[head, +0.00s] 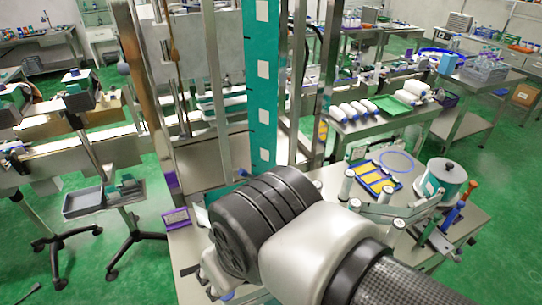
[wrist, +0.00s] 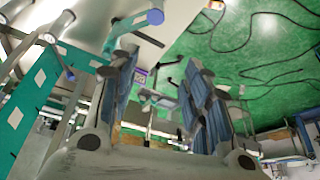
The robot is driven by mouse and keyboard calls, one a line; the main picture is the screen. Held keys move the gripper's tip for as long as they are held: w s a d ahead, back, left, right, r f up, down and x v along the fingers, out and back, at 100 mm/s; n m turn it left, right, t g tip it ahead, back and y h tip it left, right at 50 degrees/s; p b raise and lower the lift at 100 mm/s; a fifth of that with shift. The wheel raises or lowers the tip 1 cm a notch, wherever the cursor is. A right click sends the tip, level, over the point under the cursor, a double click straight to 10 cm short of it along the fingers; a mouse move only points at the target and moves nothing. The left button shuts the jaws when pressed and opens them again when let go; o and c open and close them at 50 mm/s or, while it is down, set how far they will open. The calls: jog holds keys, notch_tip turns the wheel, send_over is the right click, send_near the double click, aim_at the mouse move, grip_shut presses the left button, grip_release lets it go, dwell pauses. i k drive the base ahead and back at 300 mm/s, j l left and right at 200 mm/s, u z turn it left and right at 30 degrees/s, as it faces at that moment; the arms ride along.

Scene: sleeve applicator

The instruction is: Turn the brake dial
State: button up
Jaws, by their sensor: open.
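I cannot pick out the brake dial for certain in either view. The wrist view shows a roller with a round blue end (wrist: 155,16) above the fingers and a second small blue round end (wrist: 68,74) at the left. A teal strip with white patches (head: 262,90) runs upright through the machine frame in the head view. It also shows at the left of the wrist view (wrist: 30,105). My gripper (wrist: 160,75) is open, with its two fingers apart and nothing seen between them. In the head view my own arm hides most of it.
A purple-framed box (head: 176,218) sits at the near left of the machine. Metal uprights (head: 217,70) stand close beyond my arm.

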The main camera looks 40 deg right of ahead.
aim_at(472, 242)
jog(key=k+z, duration=0.2)
jog(key=k, duration=0.5)
jog(key=z, duration=2.4)
